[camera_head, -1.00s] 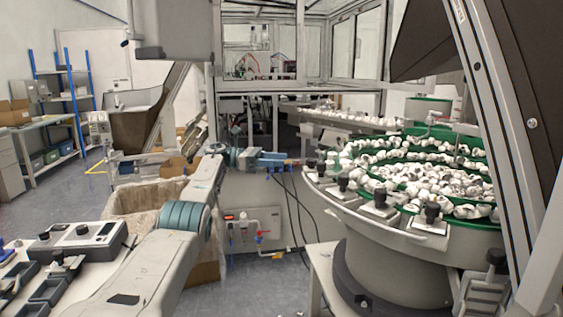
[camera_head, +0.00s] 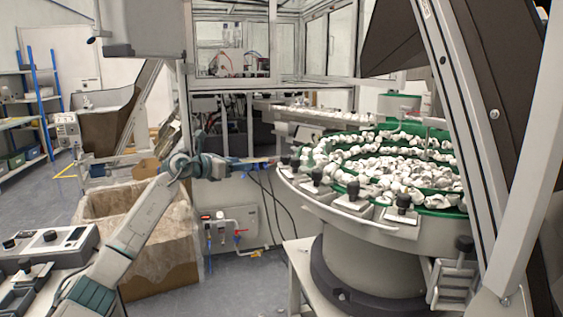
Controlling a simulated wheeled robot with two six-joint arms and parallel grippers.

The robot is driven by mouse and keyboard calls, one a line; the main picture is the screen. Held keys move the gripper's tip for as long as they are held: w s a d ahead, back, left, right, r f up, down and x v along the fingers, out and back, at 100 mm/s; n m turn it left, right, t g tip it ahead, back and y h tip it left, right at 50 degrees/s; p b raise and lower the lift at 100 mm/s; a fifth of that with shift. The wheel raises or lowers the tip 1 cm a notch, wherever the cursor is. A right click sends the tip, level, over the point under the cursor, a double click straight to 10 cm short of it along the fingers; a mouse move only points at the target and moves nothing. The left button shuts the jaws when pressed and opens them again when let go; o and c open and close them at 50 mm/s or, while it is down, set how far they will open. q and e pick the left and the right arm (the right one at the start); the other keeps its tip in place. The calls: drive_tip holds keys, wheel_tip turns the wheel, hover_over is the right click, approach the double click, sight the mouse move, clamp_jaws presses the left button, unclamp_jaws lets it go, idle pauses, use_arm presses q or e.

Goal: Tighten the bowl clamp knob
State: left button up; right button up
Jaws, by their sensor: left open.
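The feeder bowl (camera_head: 440,232) stands at the right, with a metal rim and green tracks full of white caps. Several dark clamp knobs sit along its near rim, among them one at the left end (camera_head: 285,160), one at front left (camera_head: 317,178), one in the middle (camera_head: 353,190) and one further right (camera_head: 403,202). My left gripper (camera_head: 270,163) points right, its tips close beside the left-end knob. The jaws look small and are open; I cannot tell whether they touch or surround the knob. My right gripper is out of view.
A large lined carton (camera_head: 170,278) stands on the floor behind my left arm. A control box (camera_head: 48,250) is at lower left. Slanted metal posts (camera_head: 470,140) cross the right side.

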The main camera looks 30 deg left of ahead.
use_arm(q)
drive_tip(key=t+h, duration=0.1)
drive_tip(key=t, duration=0.1)
approach(282, 157)
drive_tip(key=x, duration=0.3)
drive_tip(key=p+x, duration=0.1)
drive_tip(key=x, duration=0.2)
drive_tip(key=f+p+x, duration=0.1)
drive_tip(key=x, duration=0.3)
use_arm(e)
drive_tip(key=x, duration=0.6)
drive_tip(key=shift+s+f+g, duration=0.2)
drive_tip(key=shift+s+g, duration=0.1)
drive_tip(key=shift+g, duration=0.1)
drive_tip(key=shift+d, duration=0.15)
use_arm(q)
drive_tip(key=c, duration=1)
